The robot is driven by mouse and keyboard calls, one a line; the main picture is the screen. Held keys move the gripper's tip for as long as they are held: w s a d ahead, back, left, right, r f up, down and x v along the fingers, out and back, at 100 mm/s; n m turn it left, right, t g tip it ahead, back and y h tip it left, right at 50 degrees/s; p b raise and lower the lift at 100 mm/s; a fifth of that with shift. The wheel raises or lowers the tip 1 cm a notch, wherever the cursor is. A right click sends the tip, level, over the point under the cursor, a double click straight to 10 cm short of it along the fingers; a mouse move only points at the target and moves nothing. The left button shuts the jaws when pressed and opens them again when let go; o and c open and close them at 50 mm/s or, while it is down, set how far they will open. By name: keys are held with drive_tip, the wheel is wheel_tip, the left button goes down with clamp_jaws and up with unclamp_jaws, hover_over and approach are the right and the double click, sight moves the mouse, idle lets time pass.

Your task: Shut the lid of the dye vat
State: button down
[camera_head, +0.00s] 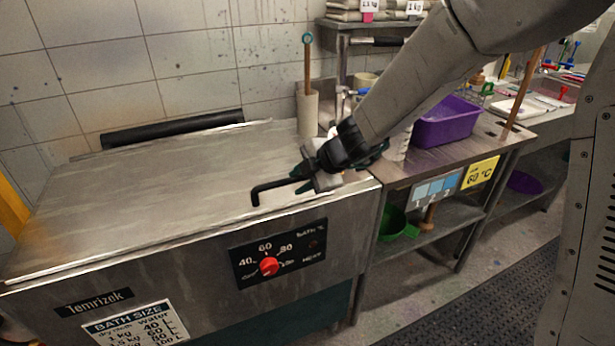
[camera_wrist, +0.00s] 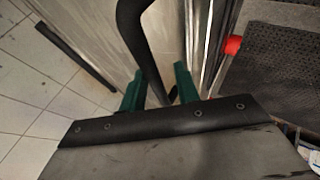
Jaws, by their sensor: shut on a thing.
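The dye vat (camera_head: 190,270) is a big steel box at the left in the head view, with a red dial on its front. Its steel lid (camera_head: 140,195) lies flat over the top, its front edge along the vat's front rim; I see no clear gap there. A black bent handle (camera_head: 272,187) stands near the lid's front right corner. My gripper (camera_head: 318,172) is shut on this handle at the right end. In the wrist view the handle (camera_wrist: 140,45) runs between the green fingertips (camera_wrist: 158,88). The fingers hide part of the handle.
A black bar (camera_head: 170,130) runs behind the lid by the tiled wall. A steel bench (camera_head: 450,160) with a purple tub (camera_head: 446,122) stands close on the right. A green basin (camera_head: 395,222) sits on its lower shelf. A dark floor mat (camera_head: 480,300) lies in front.

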drive_tip(key=shift+s+d+f, duration=0.2)
drive_tip(key=shift+s+f, duration=0.4)
drive_tip(key=shift+f, duration=0.25)
drive_tip(key=c, duration=1.4)
unclamp_jaws()
drive_tip(key=shift+w, duration=0.1)
drive_tip(key=shift+o, duration=0.2)
drive_tip(key=v, duration=0.8)
drive_tip(key=shift+w+r, duration=0.2)
drive_tip(key=shift+a, duration=0.15)
